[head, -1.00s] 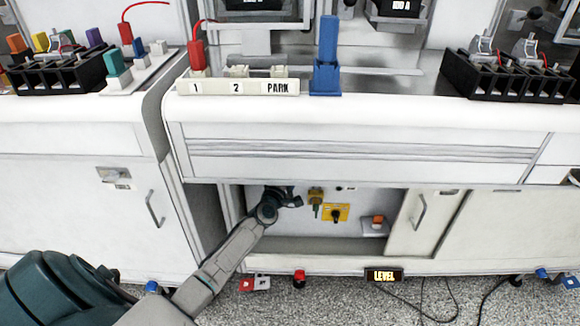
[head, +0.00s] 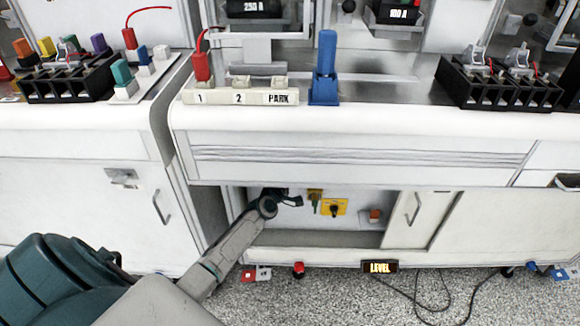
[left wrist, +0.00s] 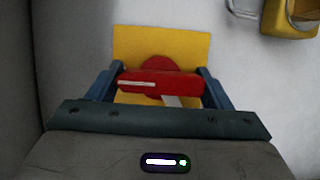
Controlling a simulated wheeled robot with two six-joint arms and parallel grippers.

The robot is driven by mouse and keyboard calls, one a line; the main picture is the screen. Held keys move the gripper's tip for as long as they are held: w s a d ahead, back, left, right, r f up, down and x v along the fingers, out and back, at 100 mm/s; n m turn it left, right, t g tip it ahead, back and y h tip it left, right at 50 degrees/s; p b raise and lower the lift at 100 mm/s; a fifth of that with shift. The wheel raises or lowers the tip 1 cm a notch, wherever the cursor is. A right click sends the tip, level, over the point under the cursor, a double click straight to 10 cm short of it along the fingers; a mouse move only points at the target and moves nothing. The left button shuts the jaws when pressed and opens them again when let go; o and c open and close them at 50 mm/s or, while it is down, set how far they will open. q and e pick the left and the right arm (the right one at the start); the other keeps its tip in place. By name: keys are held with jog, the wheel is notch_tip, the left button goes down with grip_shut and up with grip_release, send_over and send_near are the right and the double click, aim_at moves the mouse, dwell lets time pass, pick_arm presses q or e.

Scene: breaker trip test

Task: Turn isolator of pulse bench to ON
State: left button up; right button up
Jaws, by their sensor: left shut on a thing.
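In the left wrist view a red rotary handle (left wrist: 160,84) with a white stripe on its left part sits on a yellow plate (left wrist: 190,44). The handle lies nearly level in the picture. A pale mark shows just below it. My left gripper (left wrist: 160,86) has its blue fingers at both ends of the handle and is shut on it. In the head view my left gripper (head: 289,199) reaches into the open recess under the middle bench, at its left side, and the red handle is hidden there. My right gripper is not in view.
Right of my gripper in the recess are a yellow plate with a black knob (head: 333,208) and a small reddish switch (head: 375,215). A sliding door (head: 408,221) bounds the recess on the right. A red button (head: 298,270) and LEVEL display (head: 380,267) are below.

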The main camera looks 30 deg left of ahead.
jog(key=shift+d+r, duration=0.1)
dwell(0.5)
pick_arm(q)
jog(key=o, duration=1)
jog(key=s+p, duration=0.1)
jog(key=s, duration=0.2)
jog(key=s+d+p, duration=0.1)
jog(key=s, duration=0.3)
jog(key=s+p, duration=0.1)
jog(key=s, duration=0.2)
jog(key=shift+s+d, duration=0.3)
jog(key=shift+d, duration=0.1)
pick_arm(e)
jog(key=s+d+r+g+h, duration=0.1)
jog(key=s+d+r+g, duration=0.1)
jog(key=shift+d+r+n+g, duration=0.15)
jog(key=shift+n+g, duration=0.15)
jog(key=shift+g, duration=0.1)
